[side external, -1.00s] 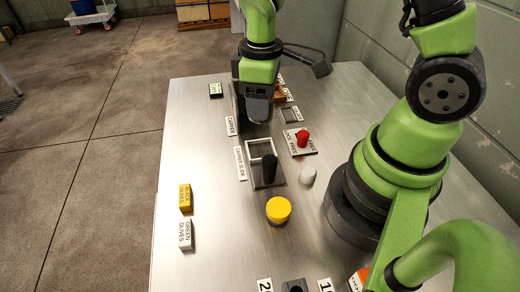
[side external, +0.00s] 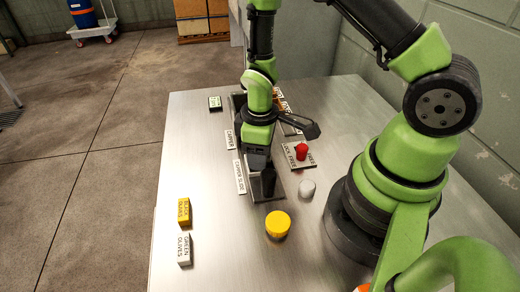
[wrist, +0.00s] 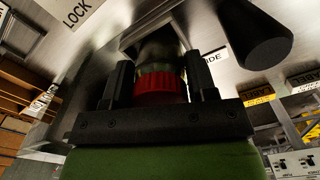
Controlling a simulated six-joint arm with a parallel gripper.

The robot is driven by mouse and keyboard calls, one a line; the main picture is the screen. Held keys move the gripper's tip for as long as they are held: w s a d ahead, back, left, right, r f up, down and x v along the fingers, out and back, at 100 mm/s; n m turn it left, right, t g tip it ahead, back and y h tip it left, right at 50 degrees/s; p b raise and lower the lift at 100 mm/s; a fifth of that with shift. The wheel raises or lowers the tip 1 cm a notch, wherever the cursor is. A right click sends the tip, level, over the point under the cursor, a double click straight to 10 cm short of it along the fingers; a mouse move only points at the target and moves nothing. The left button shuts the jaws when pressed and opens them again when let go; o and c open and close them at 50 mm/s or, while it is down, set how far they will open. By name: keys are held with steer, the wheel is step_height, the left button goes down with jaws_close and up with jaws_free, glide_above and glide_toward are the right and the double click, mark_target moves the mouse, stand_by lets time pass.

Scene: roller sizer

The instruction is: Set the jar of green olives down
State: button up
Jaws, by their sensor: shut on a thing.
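In the wrist view, my gripper (wrist: 161,82) is shut on the jar of green olives by its red lid (wrist: 160,88). The jar's dark body is only partly visible beyond the lid. In the side view, my gripper (side external: 257,163) is over the slide plate, close beside the black handle (side external: 268,182). The jar is hidden there behind my gripper, and I cannot tell whether its base touches anything. A white block marked green olives (side external: 185,250) lies at the table's left, beside a yellow block marked black olives (side external: 183,212).
The black handle (wrist: 256,36) stands near my gripper in the wrist view. A yellow-topped round thing (side external: 277,224), a white knob (side external: 307,188) and a red knob (side external: 302,152) on a lock plate stand to the right. The table's (side external: 205,170) left side is largely clear.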

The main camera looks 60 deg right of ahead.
steer(key=shift+f, duration=0.1)
steer(key=o, duration=1)
step_height(320, 180, up, 10)
steer(key=shift+w+d+f, duration=0.15)
steer(key=shift+f, duration=0.1)
steer(key=s+a+r+m+t, duration=0.1)
steer(key=s+r+m+t, duration=0.1)
steer(key=r, duration=0.4)
steer(key=s+a+r+m+t+y, duration=0.1)
steer(key=s+r+m+t, duration=0.1)
steer(key=s+r, duration=0.3)
steer(key=s+a+r+m+t, duration=0.1)
steer(key=s+r+m+t, duration=0.2)
steer(key=r, duration=0.5)
steer(key=shift+s+a+m+y, duration=0.1)
steer(key=shift+s+m+y, duration=0.1)
steer(key=shift+m+y, duration=0.35)
steer(key=shift+o, duration=0.2)
steer(key=shift+s+a+r+m, duration=0.1)
steer(key=shift+s+m, duration=0.15)
steer(key=shift+s, duration=0.1)
